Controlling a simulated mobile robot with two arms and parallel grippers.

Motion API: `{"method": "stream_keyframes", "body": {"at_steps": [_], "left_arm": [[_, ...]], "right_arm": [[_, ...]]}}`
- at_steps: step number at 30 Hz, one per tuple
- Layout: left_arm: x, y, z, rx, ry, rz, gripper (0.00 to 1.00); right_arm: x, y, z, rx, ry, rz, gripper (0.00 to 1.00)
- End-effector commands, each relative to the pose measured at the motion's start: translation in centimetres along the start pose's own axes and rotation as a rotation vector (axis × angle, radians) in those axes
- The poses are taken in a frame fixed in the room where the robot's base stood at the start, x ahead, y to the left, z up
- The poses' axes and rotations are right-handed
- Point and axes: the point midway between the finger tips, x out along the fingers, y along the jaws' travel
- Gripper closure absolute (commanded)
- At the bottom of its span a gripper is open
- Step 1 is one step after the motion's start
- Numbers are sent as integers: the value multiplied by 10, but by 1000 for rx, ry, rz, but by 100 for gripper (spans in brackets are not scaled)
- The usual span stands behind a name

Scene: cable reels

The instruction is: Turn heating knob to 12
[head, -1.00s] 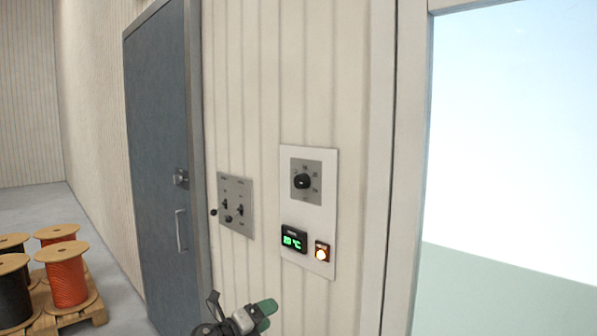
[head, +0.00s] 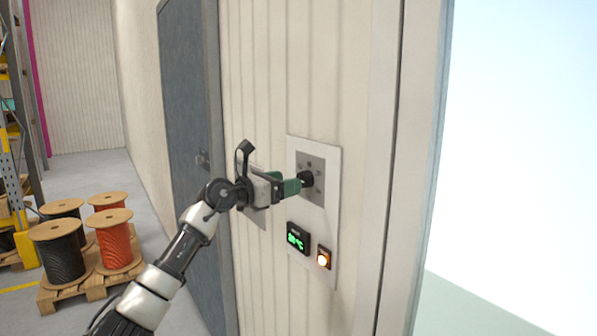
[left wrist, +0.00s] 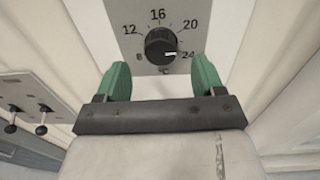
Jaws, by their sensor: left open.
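The heating knob (left wrist: 161,46) is black and round, on a grey dial plate (left wrist: 185,68) marked 8, 12, 16, 20 and 24. Its white pointer line points right, close to the 24 mark. In the head view the knob (head: 306,179) sits on the upper part of a white wall panel (head: 329,230). My left gripper (head: 298,184) is open, its green fingers pointing at the knob. In the left wrist view its fingertips (left wrist: 160,72) stand on both sides, just below the knob; I cannot tell whether they touch it. My right gripper is not in view.
Below the dial are a green-lit temperature display (head: 297,239) and a lit orange button (head: 323,257). A switch panel with levers (left wrist: 28,118) is to the left, partly behind my arm. A grey door (head: 190,130) and cable reels (head: 110,240) on a pallet stand further left.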

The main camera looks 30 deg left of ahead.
Motion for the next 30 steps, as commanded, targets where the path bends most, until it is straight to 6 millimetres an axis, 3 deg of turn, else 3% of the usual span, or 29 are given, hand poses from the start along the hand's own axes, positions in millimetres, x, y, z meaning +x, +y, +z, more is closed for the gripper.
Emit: {"method": "stream_keyframes", "body": {"at_steps": [1, 7, 19, 29, 30], "left_arm": [[11, 0, 5, -6, -2, -2, 32], [37, 0, 2, -4, 0, -1, 32], [45, 0, -1, -1, 1, 0, 32], [44, 0, -1, -2, 1, 0, 81], [44, 0, -1, -2, 1, 0, 81]], "right_arm": [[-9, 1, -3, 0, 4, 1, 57], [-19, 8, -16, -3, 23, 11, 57], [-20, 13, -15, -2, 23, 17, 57], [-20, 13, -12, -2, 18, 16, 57], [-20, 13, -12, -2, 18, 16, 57]]}}
